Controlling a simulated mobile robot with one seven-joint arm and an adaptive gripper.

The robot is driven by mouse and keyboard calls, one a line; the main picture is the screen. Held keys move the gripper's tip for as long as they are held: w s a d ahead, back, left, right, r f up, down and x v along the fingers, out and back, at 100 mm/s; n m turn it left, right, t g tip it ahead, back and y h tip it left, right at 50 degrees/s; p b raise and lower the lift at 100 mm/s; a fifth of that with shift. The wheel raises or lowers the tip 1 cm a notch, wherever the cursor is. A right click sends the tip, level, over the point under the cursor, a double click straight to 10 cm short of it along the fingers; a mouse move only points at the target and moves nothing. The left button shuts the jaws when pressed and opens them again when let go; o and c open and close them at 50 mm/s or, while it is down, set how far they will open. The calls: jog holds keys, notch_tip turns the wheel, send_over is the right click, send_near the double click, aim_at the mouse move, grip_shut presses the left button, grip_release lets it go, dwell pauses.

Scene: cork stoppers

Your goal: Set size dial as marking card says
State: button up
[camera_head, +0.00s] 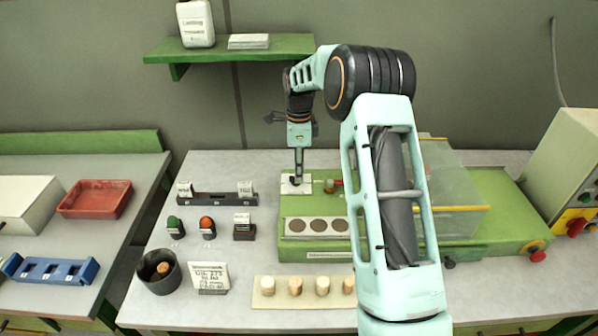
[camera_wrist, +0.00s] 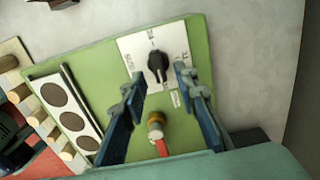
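The size dial (camera_wrist: 157,67) is a black knob on a white plate (camera_wrist: 178,42) with small markings around it, too small to read. It sits on the green machine (camera_wrist: 95,52); the plate also shows in the head view (camera_head: 306,186). My gripper (camera_wrist: 157,78) is open above the dial, its two blue fingers on either side of the knob in the wrist view. I cannot tell whether they touch it. In the head view my gripper (camera_head: 297,178) points down at the plate and partly hides the dial. The white marking card (camera_head: 209,276) stands at the front; its text is partly legible, with "273".
A brass and red valve (camera_wrist: 156,130) is close to my fingers. A white strip with round brown discs (camera_head: 317,226) lies nearby. A board of corks (camera_head: 295,288), a dark cup (camera_head: 159,272), and green and orange stamps (camera_head: 207,226) stand on the bench.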

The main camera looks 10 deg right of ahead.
jog(key=shift+f, duration=0.7)
grip_shut()
